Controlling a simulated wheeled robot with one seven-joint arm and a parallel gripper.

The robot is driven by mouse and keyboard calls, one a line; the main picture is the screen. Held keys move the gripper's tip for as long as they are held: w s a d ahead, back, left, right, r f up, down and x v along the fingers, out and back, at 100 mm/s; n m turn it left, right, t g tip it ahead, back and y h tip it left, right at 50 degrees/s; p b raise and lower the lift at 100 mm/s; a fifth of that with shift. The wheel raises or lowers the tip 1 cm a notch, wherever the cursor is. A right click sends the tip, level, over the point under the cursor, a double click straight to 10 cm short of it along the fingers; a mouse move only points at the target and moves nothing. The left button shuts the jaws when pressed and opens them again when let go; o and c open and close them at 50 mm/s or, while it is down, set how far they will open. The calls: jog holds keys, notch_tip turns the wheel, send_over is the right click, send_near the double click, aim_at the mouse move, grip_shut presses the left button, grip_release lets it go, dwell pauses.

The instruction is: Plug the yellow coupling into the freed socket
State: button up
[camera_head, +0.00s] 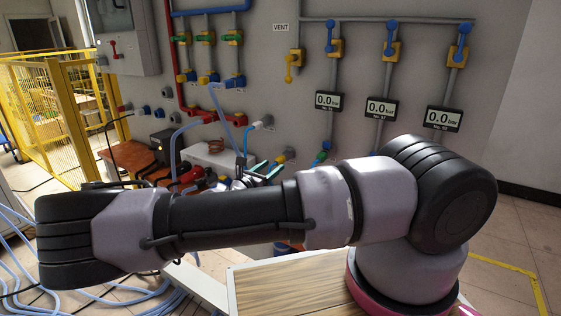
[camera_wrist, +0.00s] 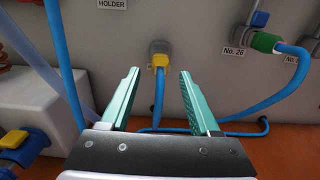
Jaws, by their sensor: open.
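The yellow coupling (camera_wrist: 160,60) is seated in a grey fitting (camera_wrist: 158,46) on the wall, with a blue hose hanging down from it. A "HOLDER" label (camera_wrist: 112,4) is above and to the left. My gripper (camera_wrist: 158,72) is open, with one teal finger on each side of the coupling in the picture. The fingers do not visibly touch it, and its depth between them is hard to judge. In the head view my gripper (camera_head: 265,169) is small and partly hidden behind my arm. I cannot tell which socket is the freed one.
A green coupling (camera_wrist: 264,42) with a blue hose is at the "No. 26" label (camera_wrist: 236,52). A white box (camera_wrist: 35,100) with a blue and yellow fitting (camera_wrist: 22,147) stands at left. Blue hoses cross the orange surface (camera_wrist: 260,145). Gauges (camera_head: 380,108) hang on the wall.

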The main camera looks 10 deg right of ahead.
aim_at(276, 163)
jog(key=shift+x, duration=2.6)
grip_shut()
jog(key=shift+s+a, duration=0.1)
dwell(0.3)
jog(key=shift+v, duration=2.8)
